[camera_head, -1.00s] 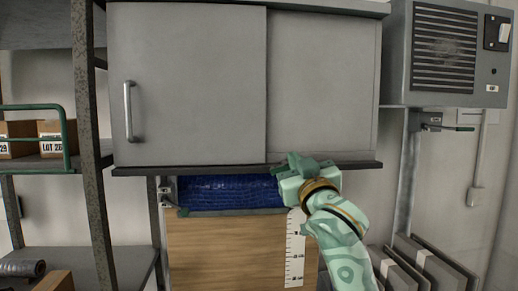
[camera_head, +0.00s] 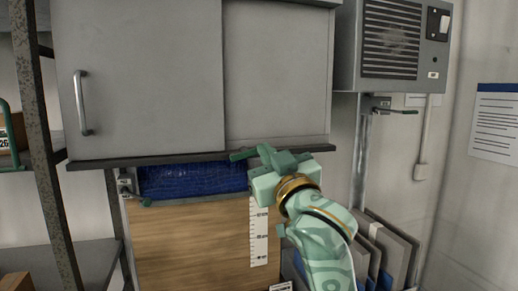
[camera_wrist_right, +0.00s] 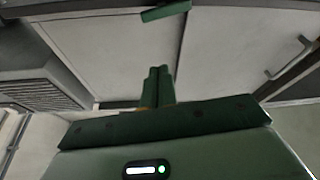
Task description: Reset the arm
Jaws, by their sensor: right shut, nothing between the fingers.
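My right gripper (camera_head: 270,157) is in front of the lower ledge of a grey wall cabinet (camera_head: 275,75) in the head view. Its mint-green arm comes up from the bottom. In the right wrist view its two dark green fingers (camera_wrist_right: 158,86) are side by side and shut, with nothing between them. The cabinet's plain grey door panels fill the background there. A separate small green bar (camera_wrist_right: 166,11) shows at the top of that view; what it belongs to is unclear. My left gripper is not in view.
The cabinet's left door (camera_head: 145,70) has a bar handle (camera_head: 82,103). Below are a blue mesh panel (camera_head: 195,178) and a wooden board (camera_head: 190,240) with a white scale (camera_head: 259,232). A vented grey unit (camera_head: 392,45) hangs right, above grey panels (camera_head: 390,240). A shelf post (camera_head: 45,160) stands left.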

